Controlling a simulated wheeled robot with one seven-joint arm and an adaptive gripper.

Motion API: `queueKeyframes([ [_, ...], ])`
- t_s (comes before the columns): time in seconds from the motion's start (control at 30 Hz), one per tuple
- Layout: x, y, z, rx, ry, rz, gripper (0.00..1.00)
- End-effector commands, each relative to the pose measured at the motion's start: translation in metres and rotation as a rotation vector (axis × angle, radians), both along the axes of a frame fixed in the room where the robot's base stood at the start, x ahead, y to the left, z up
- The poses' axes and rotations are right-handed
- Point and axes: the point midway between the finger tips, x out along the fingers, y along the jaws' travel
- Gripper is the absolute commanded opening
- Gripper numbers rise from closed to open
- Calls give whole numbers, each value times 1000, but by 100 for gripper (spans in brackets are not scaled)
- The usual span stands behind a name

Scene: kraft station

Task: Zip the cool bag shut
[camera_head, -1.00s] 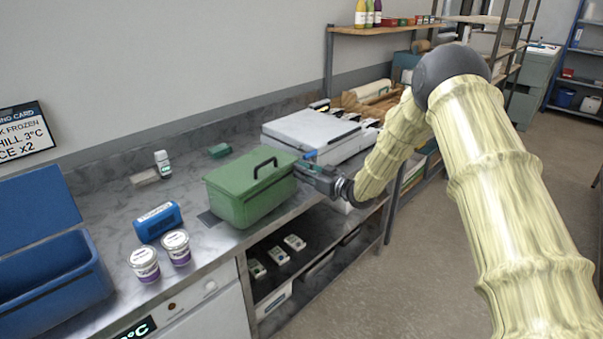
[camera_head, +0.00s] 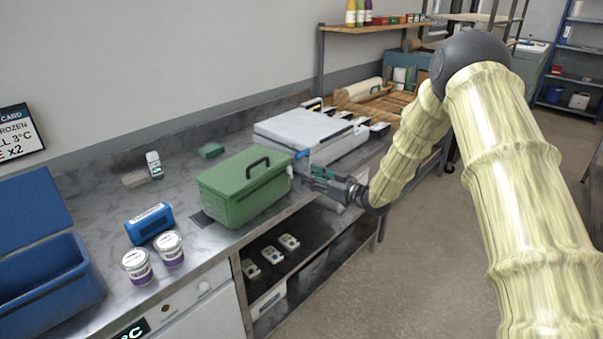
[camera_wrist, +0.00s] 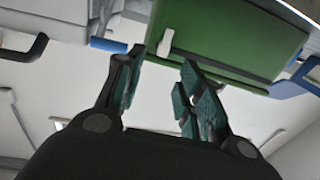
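The green cool bag (camera_head: 238,200) stands upright on the steel counter, with its lid down and a dark handle (camera_head: 257,168) on top. A small white tab, seemingly the zip pull (camera_head: 290,171), sits at its right end. In the wrist view the tab (camera_wrist: 165,42) hangs against the green bag (camera_wrist: 225,35), just beyond the fingertips. My gripper (camera_head: 305,170) is right of the bag, a short gap from it. In the wrist view my gripper (camera_wrist: 162,65) has its teal-padded fingers apart, with nothing between them. How far the zip is closed cannot be made out.
A white-topped box (camera_head: 303,133) stands behind and right of the bag. A blue pack (camera_head: 150,223), two lidded tubs and an open blue box (camera_head: 55,285) are to the left. The counter's front edge runs below the bag; open floor lies right.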

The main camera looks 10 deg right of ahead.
Motion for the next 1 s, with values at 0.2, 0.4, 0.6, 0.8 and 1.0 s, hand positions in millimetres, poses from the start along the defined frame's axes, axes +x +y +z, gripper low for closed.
queueKeyframes([
  [0.2,-25,-23,0,1,1,-1,38],
  [0.4,-35,-31,0,1,-1,1,38],
  [0.6,-37,-33,0,1,-1,1,38],
  [0.8,-37,-32,-2,0,4,-1,38],
  [1.0,-58,-22,-54,-9,117,-65,38],
])
